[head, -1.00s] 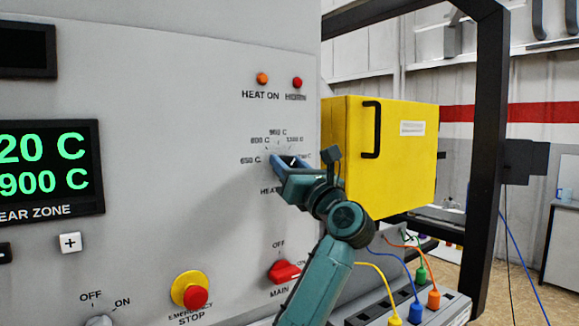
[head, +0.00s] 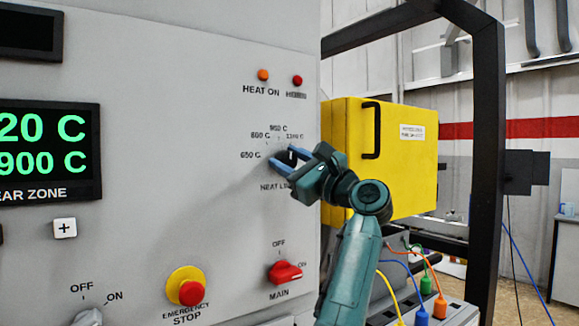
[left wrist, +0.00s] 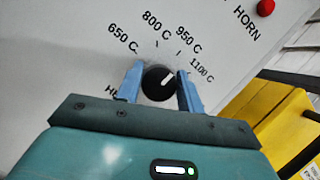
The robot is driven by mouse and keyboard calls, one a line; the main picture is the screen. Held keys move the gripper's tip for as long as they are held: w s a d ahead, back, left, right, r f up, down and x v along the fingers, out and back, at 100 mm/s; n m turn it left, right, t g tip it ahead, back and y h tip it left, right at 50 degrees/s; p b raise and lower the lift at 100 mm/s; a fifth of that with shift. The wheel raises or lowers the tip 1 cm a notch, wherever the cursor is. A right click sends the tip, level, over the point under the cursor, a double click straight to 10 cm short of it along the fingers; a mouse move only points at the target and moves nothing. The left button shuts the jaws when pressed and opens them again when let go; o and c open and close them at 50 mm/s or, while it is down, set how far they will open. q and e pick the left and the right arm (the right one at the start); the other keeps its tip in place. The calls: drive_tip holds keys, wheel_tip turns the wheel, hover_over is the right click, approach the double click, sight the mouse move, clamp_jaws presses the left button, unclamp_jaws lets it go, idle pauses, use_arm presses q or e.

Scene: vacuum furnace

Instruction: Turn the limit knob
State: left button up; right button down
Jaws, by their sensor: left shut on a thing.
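The limit knob (left wrist: 159,84) is round and black with a white pointer line, below a printed scale from 650 C to 1100 C. In the left wrist view the line points up and right, towards the 950 C and 1100 C end. My left gripper (left wrist: 160,90) has its blue fingers on either side of the knob and is shut on it. In the head view the left gripper (head: 284,161) reaches the panel from the right. The knob is mostly hidden there by the fingers, and the HEAT label below is partly covered.
Below are the red MAIN switch (head: 285,272) and the red emergency stop (head: 190,292) on its yellow base. A yellow box (head: 405,160) with a black handle stands right of the panel, behind my arm. Coloured plugs and cables (head: 422,305) lie below it.

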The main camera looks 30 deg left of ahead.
use_arm(q)
drive_tip(key=shift+n, duration=0.4)
use_arm(e)
drive_tip(key=shift+f, duration=0.1)
use_arm(q)
drive_tip(key=o, duration=1)
use_arm(e)
drive_tip(key=shift+s+f, duration=0.1)
use_arm(q)
drive_tip(key=shift+w+b+v, duration=0.2)
drive_tip(key=shift+b+v, duration=1.15)
drive_tip(key=shift+v, duration=5.25)
use_arm(e)
drive_tip(key=shift+a+f+m, duration=0.15)
drive_tip(key=shift+f+m, duration=0.15)
drive_tip(key=shift+f, duration=0.3)
